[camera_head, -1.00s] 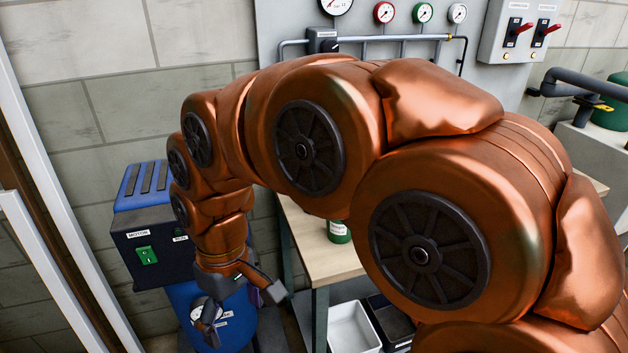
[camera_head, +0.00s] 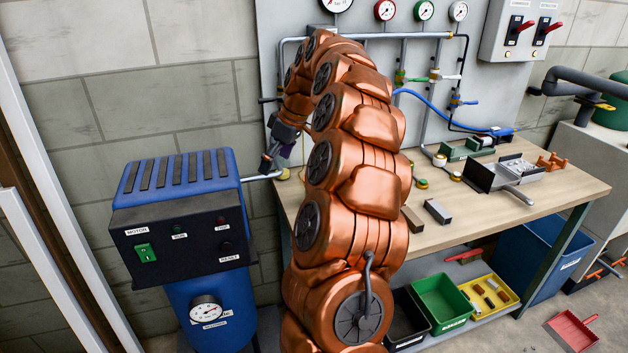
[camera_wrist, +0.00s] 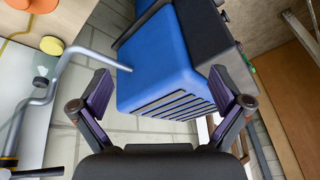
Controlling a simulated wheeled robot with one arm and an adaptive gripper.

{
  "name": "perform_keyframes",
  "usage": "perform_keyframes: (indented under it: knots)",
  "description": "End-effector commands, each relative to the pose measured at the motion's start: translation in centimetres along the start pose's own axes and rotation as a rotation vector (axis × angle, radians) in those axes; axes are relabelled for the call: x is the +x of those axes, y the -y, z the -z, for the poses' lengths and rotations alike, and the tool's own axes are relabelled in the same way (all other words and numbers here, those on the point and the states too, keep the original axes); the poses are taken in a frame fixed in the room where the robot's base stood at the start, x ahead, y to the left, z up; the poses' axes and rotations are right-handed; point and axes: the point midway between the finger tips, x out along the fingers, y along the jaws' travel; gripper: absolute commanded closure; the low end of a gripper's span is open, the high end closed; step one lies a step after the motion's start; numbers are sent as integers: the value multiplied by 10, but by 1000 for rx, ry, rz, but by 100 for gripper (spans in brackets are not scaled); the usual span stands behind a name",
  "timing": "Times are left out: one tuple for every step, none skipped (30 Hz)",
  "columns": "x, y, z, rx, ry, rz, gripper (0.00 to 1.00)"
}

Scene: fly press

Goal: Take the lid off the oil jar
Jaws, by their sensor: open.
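The wrist view shows an orange disc (camera_wrist: 40,89) and a yellow disc (camera_wrist: 51,45) at the left, which I cannot identify.
A bent grey pipe (camera_head: 262,178) runs from the blue unit toward the bench. Pipes and gauges (camera_head: 384,11) line the back panel. A grey tray (camera_head: 500,174) stands on the bench's right side. Green (camera_head: 440,302) and yellow (camera_head: 490,296) bins sit below.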

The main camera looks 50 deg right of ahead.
Motion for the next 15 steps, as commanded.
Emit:
perform_keyframes:
  knots:
    - [0,-26,-11,12,-9,-20,0]
    - [-2,-39,-17,15,-15,-32,0]
    - [-2,-56,-27,20,-19,-45,0]
    - [-4,-68,-34,21,-22,-57,0]
    - [-6,-78,-40,23,-26,-71,0]
    - [-7,-91,-49,26,-26,-83,0]
    - [-7,-99,-55,27,-26,-91,0]
    - [-8,-107,-61,31,-26,-99,0]
    - [-11,-116,-68,32,-28,-111,0]
    - [-12,-121,-73,34,-28,-117,0]
    - [-12,-125,-77,34,-27,-122,0]
    - [-13,-129,-81,34,-26,-126,0]
    - [-13,-131,-83,35,-26,-129,0]
    - [-13,-133,-85,35,-25,-131,0]
    - [-13,-135,-86,35,-24,-133,0]
